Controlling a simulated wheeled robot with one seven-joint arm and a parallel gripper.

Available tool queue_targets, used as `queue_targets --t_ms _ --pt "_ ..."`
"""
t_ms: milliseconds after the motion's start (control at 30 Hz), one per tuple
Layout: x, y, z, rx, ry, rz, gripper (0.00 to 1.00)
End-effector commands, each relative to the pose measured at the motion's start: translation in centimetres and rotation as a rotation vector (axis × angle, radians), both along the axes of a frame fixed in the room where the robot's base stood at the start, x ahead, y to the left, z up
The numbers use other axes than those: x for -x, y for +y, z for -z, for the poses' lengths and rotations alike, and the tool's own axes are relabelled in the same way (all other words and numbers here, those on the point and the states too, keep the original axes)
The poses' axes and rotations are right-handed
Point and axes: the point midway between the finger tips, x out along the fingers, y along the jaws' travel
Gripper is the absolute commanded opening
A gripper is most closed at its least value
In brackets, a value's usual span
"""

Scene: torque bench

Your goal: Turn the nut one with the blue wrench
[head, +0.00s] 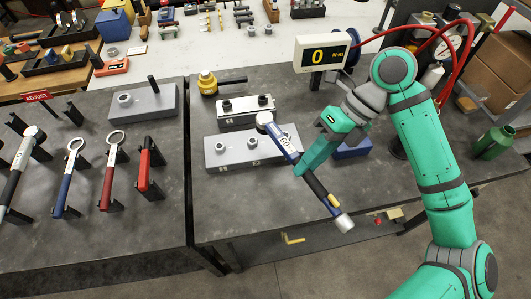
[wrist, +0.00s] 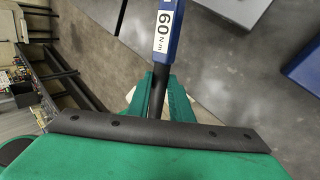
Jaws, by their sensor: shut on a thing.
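My gripper (head: 308,160) is shut on the blue wrench (head: 280,137), which has a "60" label, a black and yellow handle and a silver end. In the wrist view the fingers (wrist: 158,95) close around its dark shaft below the blue body (wrist: 165,35). Its ring head (head: 264,118) is over the back right part of a grey block (head: 235,160); I cannot tell whether it is around a nut. Two nuts show on this block, a left one (head: 220,147) and a middle one (head: 252,143).
A display (head: 322,53) reads 0. A second block (head: 245,117) with dark nuts stands behind, beside a yellow tool (head: 208,83). A blue ring wrench (head: 67,185) and other wrenches lie on the left bench. A blue box (head: 352,150) is right of the held wrench.

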Motion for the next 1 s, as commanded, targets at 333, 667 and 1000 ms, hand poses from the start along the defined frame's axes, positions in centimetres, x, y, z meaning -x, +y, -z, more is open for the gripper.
queue_targets --t_ms 333,667,1000 --pt "-1.1 9.1 -0.2 -0.003 -0.001 -0.209 0.00" --pt "-1.1 10.6 0.4 -0.004 0.000 -0.243 0.00" --pt "-1.0 10.6 3.4 -0.004 0.001 -0.242 0.00"
